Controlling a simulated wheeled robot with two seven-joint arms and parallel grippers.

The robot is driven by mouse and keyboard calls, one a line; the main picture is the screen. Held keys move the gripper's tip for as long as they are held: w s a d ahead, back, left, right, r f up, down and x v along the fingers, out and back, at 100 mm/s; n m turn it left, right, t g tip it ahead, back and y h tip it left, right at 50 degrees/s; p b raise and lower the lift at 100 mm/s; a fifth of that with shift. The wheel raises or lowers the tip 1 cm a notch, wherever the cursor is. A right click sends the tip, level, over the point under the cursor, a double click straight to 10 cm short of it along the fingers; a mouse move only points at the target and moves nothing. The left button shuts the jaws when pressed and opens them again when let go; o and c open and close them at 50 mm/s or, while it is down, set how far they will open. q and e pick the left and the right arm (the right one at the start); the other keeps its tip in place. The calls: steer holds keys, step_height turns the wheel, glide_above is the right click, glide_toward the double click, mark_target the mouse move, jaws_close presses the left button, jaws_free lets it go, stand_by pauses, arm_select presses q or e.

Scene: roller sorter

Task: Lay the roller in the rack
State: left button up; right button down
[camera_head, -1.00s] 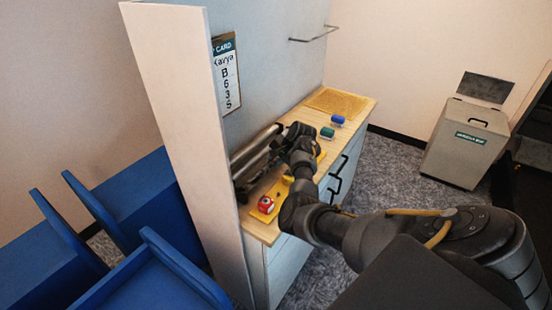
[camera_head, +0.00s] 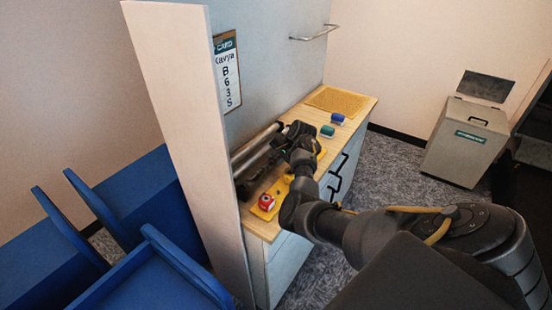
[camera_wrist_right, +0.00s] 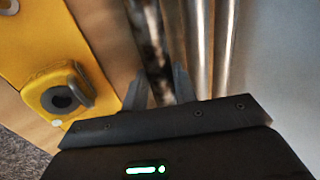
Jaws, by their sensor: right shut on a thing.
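My right gripper (camera_wrist_right: 160,90) is shut on a dark, mottled roller (camera_wrist_right: 152,40), which runs up between its two fingers in the wrist view. In the head view my right gripper (camera_head: 283,145) is at the rack, and it and the arm hide much of the roller. The rack (camera_head: 243,184) stands on the counter against the wall, with shiny metal rollers (camera_head: 255,142) lying lengthwise. Shiny bars (camera_wrist_right: 203,45) run alongside the held roller in the wrist view. I cannot tell whether the held roller touches its seat. My left gripper is not in view.
A yellow base with a red part (camera_head: 266,202) is at the counter's near end. Green (camera_head: 327,131) and blue (camera_head: 338,119) items and a tan mat (camera_head: 342,101) are farther along. A tall white panel (camera_head: 185,130) bounds the counter's left end. Blue chairs (camera_head: 150,265) stand left.

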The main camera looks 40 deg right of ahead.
steer(key=shift+s+a+f, duration=0.1)
steer(key=shift+f, duration=0.2)
steer(key=c, duration=1.5)
jaws_free()
steer(key=shift+c, duration=0.2)
steer(key=o, duration=0.5)
steer(key=shift+w+d+f, duration=0.15)
steer(key=shift+w+d, duration=0.05)
steer(key=shift+w, duration=0.05)
steer(key=shift+s, duration=0.1)
steer(key=shift+s+r, duration=0.1)
steer(key=shift+r, duration=0.2)
steer(key=b+v, duration=0.2)
steer(key=v, duration=0.8)
steer(key=shift+r, duration=0.25)
steer(key=shift+d, duration=0.1)
